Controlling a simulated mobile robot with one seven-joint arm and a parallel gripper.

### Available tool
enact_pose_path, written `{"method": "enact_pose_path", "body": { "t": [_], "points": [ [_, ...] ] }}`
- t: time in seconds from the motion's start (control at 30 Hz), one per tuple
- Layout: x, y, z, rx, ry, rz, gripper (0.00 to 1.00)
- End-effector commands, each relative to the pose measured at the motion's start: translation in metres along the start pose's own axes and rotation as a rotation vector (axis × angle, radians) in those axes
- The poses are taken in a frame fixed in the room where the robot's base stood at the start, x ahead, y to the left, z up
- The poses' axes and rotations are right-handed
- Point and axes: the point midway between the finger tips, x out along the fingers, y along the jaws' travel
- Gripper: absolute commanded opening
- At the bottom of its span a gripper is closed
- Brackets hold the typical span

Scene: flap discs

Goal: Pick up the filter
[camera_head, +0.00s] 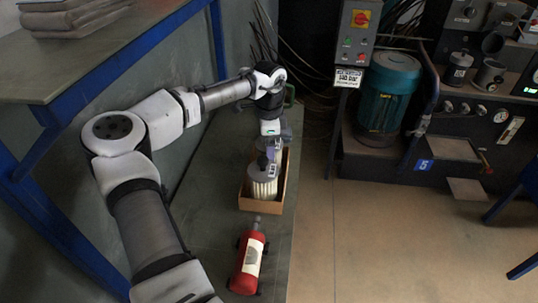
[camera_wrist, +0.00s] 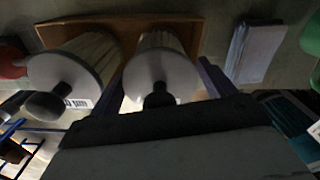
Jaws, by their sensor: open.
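An open brown box (camera_head: 246,200) stands on the grey bench top. It also shows in the wrist view (camera_wrist: 195,22). It holds two pale pleated filters with grey end caps and dark knobs. The near filter (camera_head: 264,189) shows in the head view and at left in the wrist view (camera_wrist: 88,58). The other filter (camera_wrist: 160,62) lies between my finger tips in the wrist view. In the head view my gripper (camera_head: 269,145) is over the far part of the box and mostly hides that filter. My gripper is open, one finger on each side of it; contact cannot be told.
A red bottle-like object (camera_head: 249,262) lies in front of the box. A grey-white block (camera_wrist: 255,50) and a green object (camera_wrist: 312,36) are on the box's other side. A blue-framed table (camera_head: 100,58) stands at left; a control post (camera_head: 354,38) and machinery are at right.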

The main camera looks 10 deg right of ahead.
Motion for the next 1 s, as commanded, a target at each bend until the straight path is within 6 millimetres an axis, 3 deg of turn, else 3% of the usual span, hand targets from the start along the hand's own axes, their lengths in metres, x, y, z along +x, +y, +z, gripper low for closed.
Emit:
{"method": "enact_pose_path", "body": {
  "t": [0.03, 0.33, 0.73, 0.87, 1.0],
  "points": [
    [0.000, 0.000, 0.000, 0.000, 0.000, 0.000, 0.79],
    [-0.001, 0.000, 0.000, 0.000, 0.000, -0.001, 0.42],
    [-0.009, -0.001, 0.000, -0.001, 0.001, -0.001, 0.42],
    [-0.027, -0.001, 0.000, -0.001, 0.002, -0.002, 0.42],
    [-0.058, -0.001, -0.001, -0.001, 0.003, -0.002, 0.42]
  ]
}}
